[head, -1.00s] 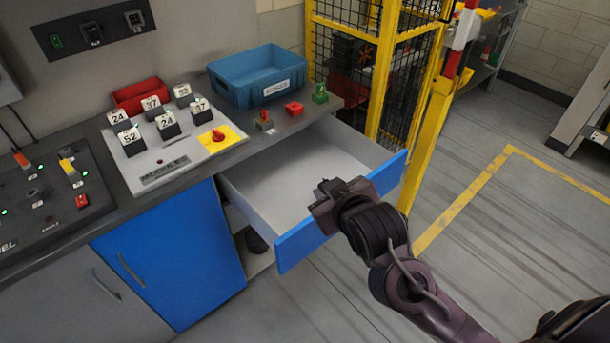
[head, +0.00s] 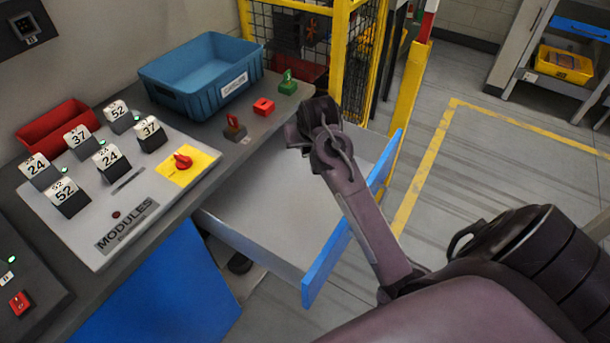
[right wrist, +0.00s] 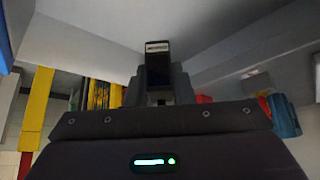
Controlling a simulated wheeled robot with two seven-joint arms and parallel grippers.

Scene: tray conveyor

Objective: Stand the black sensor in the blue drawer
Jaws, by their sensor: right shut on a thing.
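The blue-fronted drawer (head: 312,285) is pulled open under the counter, and the pale floor inside it looks empty. My right gripper (head: 305,130) is above the back part of the drawer, near the counter edge; its fingertips are hidden in the head view. In the right wrist view my right gripper (right wrist: 158,85) is shut on the black sensor (right wrist: 158,62), a small dark block with a pale label strip. Pale drawer surfaces lie beyond it there. I cannot tell whether the sensor touches the drawer. My left gripper is not in view.
The counter carries a blue bin (head: 203,78), a red bin (head: 57,126), a grey module panel (head: 105,238) with numbered blocks, and small red (head: 263,106) and green (head: 288,82) pieces by the drawer. A yellow post (head: 410,100) and mesh cage stand behind.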

